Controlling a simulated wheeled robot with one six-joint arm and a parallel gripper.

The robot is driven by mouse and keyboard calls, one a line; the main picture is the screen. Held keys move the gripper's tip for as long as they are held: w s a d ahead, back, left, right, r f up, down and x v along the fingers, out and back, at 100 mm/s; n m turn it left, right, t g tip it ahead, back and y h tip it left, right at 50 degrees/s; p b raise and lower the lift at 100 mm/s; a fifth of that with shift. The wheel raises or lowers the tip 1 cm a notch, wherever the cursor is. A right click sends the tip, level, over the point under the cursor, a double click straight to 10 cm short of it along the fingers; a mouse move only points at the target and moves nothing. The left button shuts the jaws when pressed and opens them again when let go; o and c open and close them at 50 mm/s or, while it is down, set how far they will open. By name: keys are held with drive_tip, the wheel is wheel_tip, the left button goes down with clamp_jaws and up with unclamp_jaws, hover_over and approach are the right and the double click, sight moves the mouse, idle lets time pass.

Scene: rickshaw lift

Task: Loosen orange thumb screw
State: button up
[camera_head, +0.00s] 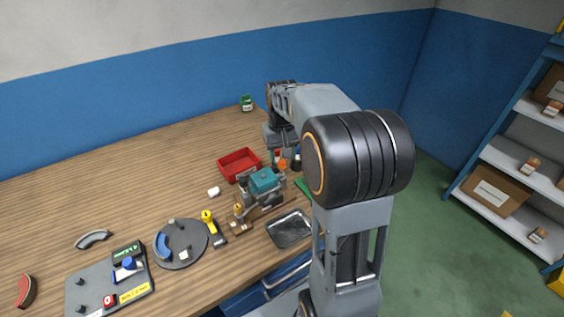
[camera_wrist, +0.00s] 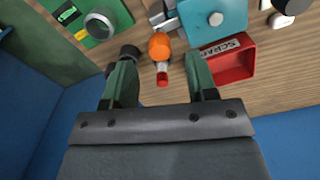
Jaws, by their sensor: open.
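The orange thumb screw (camera_wrist: 160,46) shows as a rounded orange knob at the upper middle of the wrist view, beside a fixture with a teal block (camera_wrist: 213,20). In the head view the orange knob (camera_head: 282,164) is small, next to the teal-topped fixture (camera_head: 265,181). My gripper (camera_wrist: 160,70) is open, with one green-grey finger on each side of the space in front of the knob. A small red-tipped piece (camera_wrist: 162,79) shows between the fingers. Neither finger visibly grips the knob. In the head view my arm partly hides the gripper.
A red bin marked SCRAP (camera_wrist: 231,61) lies close by the right finger. A dark knob (camera_wrist: 130,52) is near the left finger, and a green board (camera_wrist: 88,20) is at upper left. A black tray (camera_head: 290,229) and round grey plate (camera_head: 181,244) are on the wooden bench.

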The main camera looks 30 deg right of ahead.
sight(282, 162)
drive_tip(key=shift+f, duration=1.8)
drive_tip(key=shift+c, duration=0.4)
drive_tip(key=c, duration=0.8)
drive_tip(key=shift+c, duration=0.2)
